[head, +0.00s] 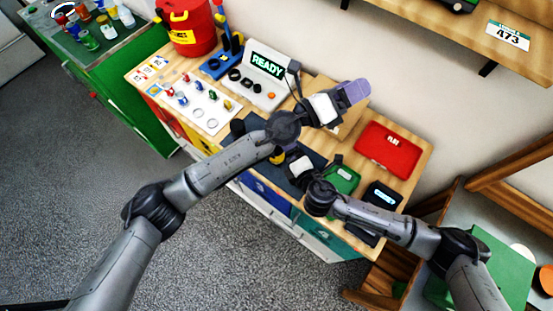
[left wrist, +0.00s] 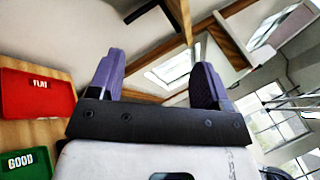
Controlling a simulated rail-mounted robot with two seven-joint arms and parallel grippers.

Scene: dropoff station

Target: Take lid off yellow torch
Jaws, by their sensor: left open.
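A small yellow piece (head: 277,158) shows on the dark mat at the bench's front, mostly hidden by my arms. It may be the yellow torch, but I cannot tell, and no lid can be made out. My left gripper (head: 354,91) is raised over the back of the bench, pointing to the upper right, away from that piece. In the left wrist view its purple fingers (left wrist: 155,80) are open with nothing between them. My right gripper (head: 293,160) is low over the mat beside the yellow piece. Its fingers cannot be made out clearly.
A red tray (head: 388,150) and a green tray (head: 343,179) lie on the right of the bench. A READY display (head: 267,64), a white board with small parts (head: 196,103) and a red canister (head: 188,25) stand at the left. A wooden shelf (head: 450,28) hangs above.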

